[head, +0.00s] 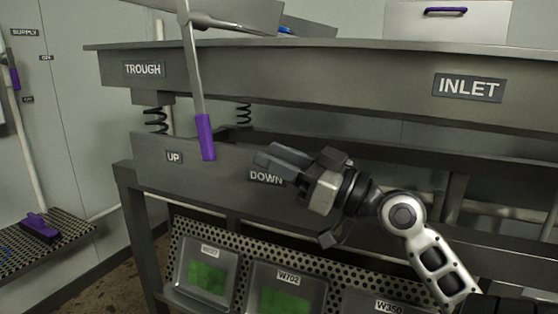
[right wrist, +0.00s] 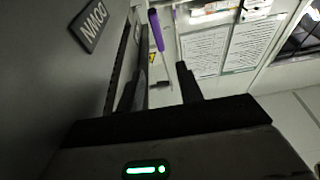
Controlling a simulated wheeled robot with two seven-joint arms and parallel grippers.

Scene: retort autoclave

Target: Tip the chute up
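A long lever (head: 197,75) hangs down in front of the grey trough with a purple grip (head: 205,137) at its lower end. The grip sits between the UP label (head: 174,157) and the DOWN label (head: 266,178), closer to UP. My right gripper (head: 268,157) is beside the DOWN label, to the right of the grip and apart from it, with its fingers pointing left. In the right wrist view its two fingers stand apart with nothing between them, and the purple grip (right wrist: 156,30) shows beyond their tips. My left gripper is not in view.
The trough (head: 300,75) carries TROUGH and INLET labels and rests on springs (head: 156,120). A perforated shelf at left holds a purple-handled object (head: 40,226). The space between gripper and grip looks clear.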

